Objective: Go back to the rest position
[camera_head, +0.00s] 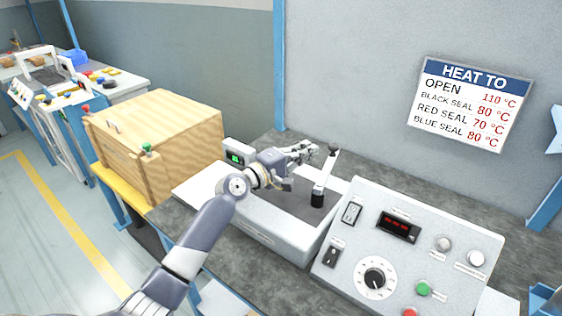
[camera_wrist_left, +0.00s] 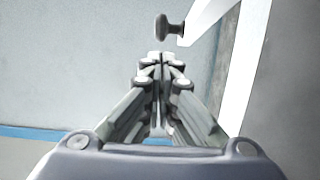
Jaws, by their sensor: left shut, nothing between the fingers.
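My left gripper (camera_head: 308,150) is in the middle of the head view, at the end of the grey arm that comes in from the lower left. It is above the white tray-like unit (camera_head: 275,236) on the bench. In the left wrist view its fingers (camera_wrist_left: 160,62) are together with nothing between them. A black knob (camera_wrist_left: 168,28) on a white lever shows just beyond the fingertips there. In the head view the upright lever (camera_head: 328,165) with its black base stands close to the right of the fingertips. My right gripper is not in view.
A control panel (camera_head: 455,228) with a dial, switches, buttons and a red display stands at right. A wooden box (camera_head: 180,125) is at left. A wall sign (camera_head: 470,105) lists heating temperatures. A cluttered white bench (camera_head: 125,90) is far left. Floor at the lower left is clear.

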